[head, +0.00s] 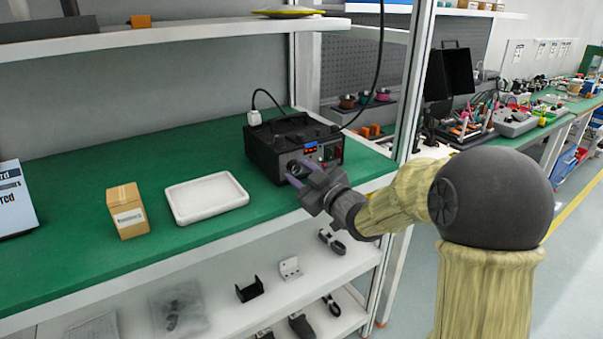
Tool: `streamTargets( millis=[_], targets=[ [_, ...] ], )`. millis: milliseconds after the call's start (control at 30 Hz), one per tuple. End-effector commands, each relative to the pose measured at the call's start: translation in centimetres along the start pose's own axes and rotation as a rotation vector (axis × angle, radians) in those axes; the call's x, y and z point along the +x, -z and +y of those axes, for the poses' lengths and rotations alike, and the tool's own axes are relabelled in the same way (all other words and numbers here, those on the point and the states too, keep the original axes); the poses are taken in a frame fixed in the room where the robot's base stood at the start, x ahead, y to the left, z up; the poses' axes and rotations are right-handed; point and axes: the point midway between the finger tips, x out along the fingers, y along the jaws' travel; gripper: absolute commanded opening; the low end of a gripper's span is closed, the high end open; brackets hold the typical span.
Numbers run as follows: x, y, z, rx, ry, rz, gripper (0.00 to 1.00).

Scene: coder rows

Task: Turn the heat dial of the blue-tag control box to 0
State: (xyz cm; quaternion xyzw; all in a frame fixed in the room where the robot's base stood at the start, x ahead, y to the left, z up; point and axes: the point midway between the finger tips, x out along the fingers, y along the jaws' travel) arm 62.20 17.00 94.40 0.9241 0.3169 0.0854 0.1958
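The black control box (264,150) stands on the green bench top, with a handle and knobs on top. Its front panel carries a small blue patch with a red display, a red part and a green part. My gripper (294,175) is at the lower left of this front panel, with its fingers pointing at a dark round dial (297,168). The fingers look spread around or just in front of the dial; I cannot tell whether they touch it. The dial's pointer and scale are too small to read.
A white tray (207,197) and a cardboard box (127,210) stand left of the control box. A white plug (254,118) and black cable are behind it. A shelf post (407,90) rises to its right. A lower shelf holds several small parts.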

Motion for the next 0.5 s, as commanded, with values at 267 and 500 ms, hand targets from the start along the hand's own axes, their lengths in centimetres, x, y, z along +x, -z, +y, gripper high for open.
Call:
streamTargets(
  millis=[267, 500],
  targets=[
    [0.0, 0.2, 0.1, 0.0, -0.002, 0.005, 0.35],
    [-2.1, 0.2, 0.2, -0.001, -0.004, 0.004, 0.35]
  ],
)
